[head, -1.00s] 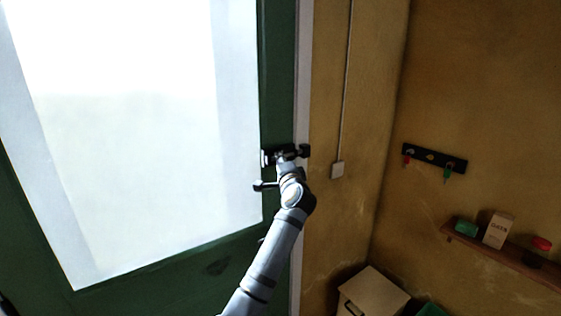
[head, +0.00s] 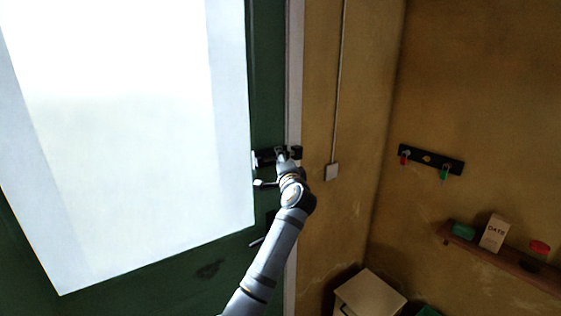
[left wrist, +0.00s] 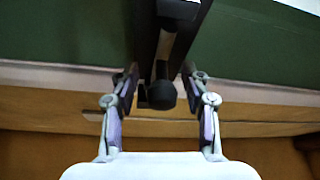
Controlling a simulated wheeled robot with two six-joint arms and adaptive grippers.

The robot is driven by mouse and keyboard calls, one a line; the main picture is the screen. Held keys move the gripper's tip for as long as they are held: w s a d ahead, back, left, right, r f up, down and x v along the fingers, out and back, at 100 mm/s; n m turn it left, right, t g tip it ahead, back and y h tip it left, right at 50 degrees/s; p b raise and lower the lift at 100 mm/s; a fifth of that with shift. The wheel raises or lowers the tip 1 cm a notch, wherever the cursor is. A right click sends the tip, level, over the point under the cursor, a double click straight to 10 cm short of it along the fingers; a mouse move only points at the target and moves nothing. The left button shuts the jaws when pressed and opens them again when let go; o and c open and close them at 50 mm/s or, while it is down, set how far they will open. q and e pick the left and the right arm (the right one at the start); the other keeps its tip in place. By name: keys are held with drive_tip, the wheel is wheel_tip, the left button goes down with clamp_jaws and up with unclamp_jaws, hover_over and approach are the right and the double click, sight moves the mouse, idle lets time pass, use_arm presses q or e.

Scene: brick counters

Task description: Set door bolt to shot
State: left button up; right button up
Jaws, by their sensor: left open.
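The dark door bolt (head: 265,157) is at the right edge of the green door (head: 263,90), beside the pale door frame. My left gripper (head: 283,154) is at the bolt and partly hides it. In the left wrist view the bolt (left wrist: 176,12) runs down from the top, with a rounded black knob (left wrist: 161,95) at its near end. My open left gripper (left wrist: 160,80) has one finger on each side of the knob, with visible gaps. Whether the bolt reaches into a keeper is hard to tell. My right gripper is not in view.
A lever handle (head: 257,242) is on the door below the bolt. To the right are a wall switch (head: 331,172), a rack with hanging keys (head: 431,160), a shelf (head: 500,255) with small items and a pale box (head: 370,303).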

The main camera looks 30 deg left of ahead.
use_arm(q)
drive_tip(key=shift+s+d, duration=0.15)
drive_tip(key=shift+s, duration=0.15)
drive_tip(key=v, duration=1.1)
drive_tip(key=shift+d, duration=0.2)
drive_tip(key=shift+f, duration=0.25)
